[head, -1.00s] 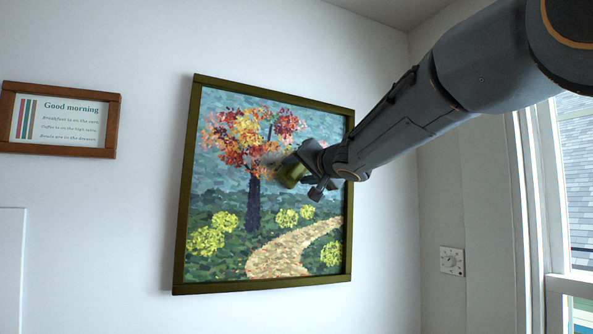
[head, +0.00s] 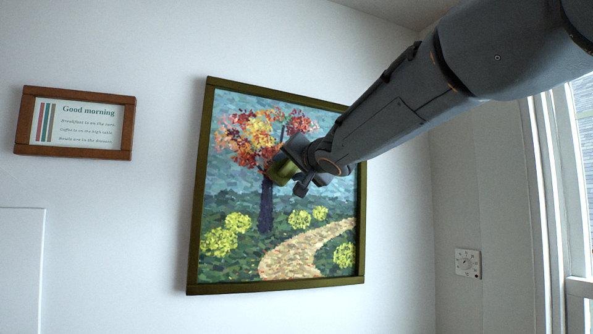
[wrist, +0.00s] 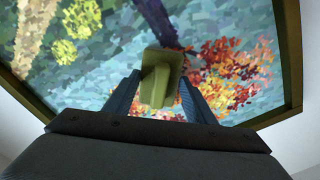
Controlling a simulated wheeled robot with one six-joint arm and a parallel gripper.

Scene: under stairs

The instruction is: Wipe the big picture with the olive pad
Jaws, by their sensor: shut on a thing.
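The big picture (head: 235,180) hangs on the white wall in a dark olive frame. It shows an autumn tree, yellow bushes and a winding path. My gripper (head: 292,172) is in front of the picture, by the tree's trunk and lower foliage. It is shut on the olive pad (head: 281,170), which faces the canvas. In the wrist view the pad (wrist: 156,80) sits between the two fingers of my gripper (wrist: 160,95), with the painted trunk and red leaves behind it. I cannot tell whether the pad touches the canvas.
A small brown-framed "Good morning" sign (head: 74,122) hangs to the left. The wall between sign and picture is bare.

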